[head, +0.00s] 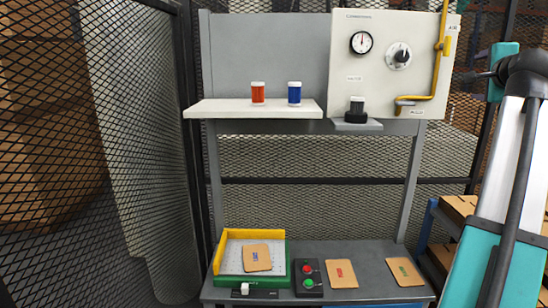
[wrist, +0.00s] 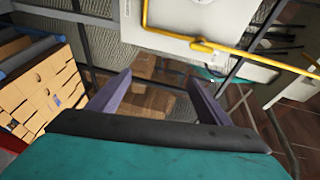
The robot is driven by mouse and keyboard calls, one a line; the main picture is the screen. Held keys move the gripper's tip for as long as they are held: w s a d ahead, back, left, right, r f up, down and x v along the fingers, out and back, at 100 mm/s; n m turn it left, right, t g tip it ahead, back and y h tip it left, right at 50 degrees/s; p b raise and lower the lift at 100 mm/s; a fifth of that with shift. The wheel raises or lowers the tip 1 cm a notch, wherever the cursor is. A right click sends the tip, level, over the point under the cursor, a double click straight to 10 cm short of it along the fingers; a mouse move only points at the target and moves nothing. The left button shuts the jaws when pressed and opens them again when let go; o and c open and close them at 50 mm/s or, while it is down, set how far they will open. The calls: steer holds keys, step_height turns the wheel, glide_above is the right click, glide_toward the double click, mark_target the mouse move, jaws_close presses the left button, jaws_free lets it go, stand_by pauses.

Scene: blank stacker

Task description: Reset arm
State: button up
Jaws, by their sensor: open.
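My gripper (wrist: 158,82) is open and empty in the wrist view, with its two purple-grey fingers spread apart. Beyond the fingers are brown boxes and mesh, and nothing lies between them at close range. In the head view my arm rises along the right edge, to the right of the workbench (head: 330,253) and clear of it.
A white shelf (head: 250,109) bears an orange jar (head: 258,93) and a blue jar (head: 294,94). A green-and-yellow fixture (head: 286,262) holds a blue-marked card (head: 257,258). A button box (head: 308,278), a red-marked card (head: 341,274) and a green-marked card (head: 404,271) lie beside it. Mesh fencing surrounds the bench.

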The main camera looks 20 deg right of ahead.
steer(key=w+a+f+n+g+y, duration=0.15)
steer(key=w+a+f, duration=0.25)
steer(key=w+f, duration=0.5)
steer(key=w+a+f+n+y, duration=0.3)
steer(key=w+a+f, duration=0.2)
steer(key=f, duration=0.8)
steer(key=w+a+f+n+g+y, duration=0.15)
steer(key=w+a+f+n, duration=0.35)
steer(key=f, duration=0.6)
steer(key=w+a+f+n+g+y, duration=0.2)
steer(key=w+a+f+n, duration=0.1)
steer(key=a+f, duration=1.1)
steer(key=w+a+f+n+g+y, duration=0.25)
steer(key=a+f, duration=0.85)
steer(key=f, duration=0.6)
steer(key=s+a+f+n+g, duration=0.2)
steer(key=s+a+f+n, duration=0.3)
steer(key=s+a+f, duration=0.5)
steer(key=s+a+f+n+g, duration=0.3)
steer(key=s+a+f+n, duration=0.25)
steer(key=a+f, duration=0.75)
steer(key=s+f+g+b, duration=0.3)
steer(key=s+f+b, duration=0.3)
steer(key=s+f, duration=0.7)
steer(key=s+f+g+b, duration=0.3)
steer(key=s+f+b, duration=0.4)
steer(key=s+f, duration=0.7)
step_height(320, 180, down, 5)
steer(key=shift+a+r, duration=0.1)
steer(key=shift+a, duration=0.2)
